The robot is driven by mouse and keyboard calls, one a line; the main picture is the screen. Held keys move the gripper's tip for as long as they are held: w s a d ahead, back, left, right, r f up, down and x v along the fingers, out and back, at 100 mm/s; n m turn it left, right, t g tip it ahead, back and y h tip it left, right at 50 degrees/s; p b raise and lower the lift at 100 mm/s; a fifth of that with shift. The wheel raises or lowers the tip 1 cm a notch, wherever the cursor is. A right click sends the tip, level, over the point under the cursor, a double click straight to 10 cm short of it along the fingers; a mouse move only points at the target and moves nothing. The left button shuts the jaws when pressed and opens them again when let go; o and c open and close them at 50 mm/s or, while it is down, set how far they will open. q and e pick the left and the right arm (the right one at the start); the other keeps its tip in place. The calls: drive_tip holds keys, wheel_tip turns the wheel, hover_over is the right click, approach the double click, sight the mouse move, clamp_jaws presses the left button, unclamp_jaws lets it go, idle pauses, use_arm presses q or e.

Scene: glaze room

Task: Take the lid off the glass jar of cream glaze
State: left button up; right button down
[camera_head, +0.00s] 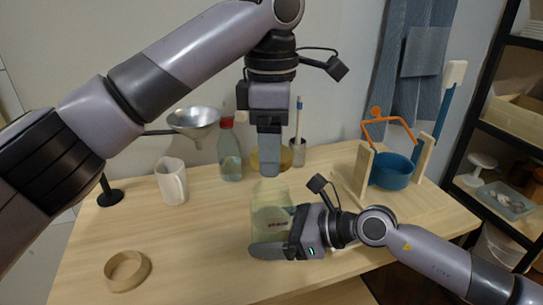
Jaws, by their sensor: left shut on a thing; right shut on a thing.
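My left gripper (269,168) points down above the jar and is shut on the round tan lid (286,159). One finger covers the lid's middle; the other finger is hidden. The lid appears raised just above the jar's mouth, in line with it.
A blue pot (391,172) stands right. A wooden ring (127,271) lies front left. The table (200,235) left of the jar is clear.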

unclamp_jaws()
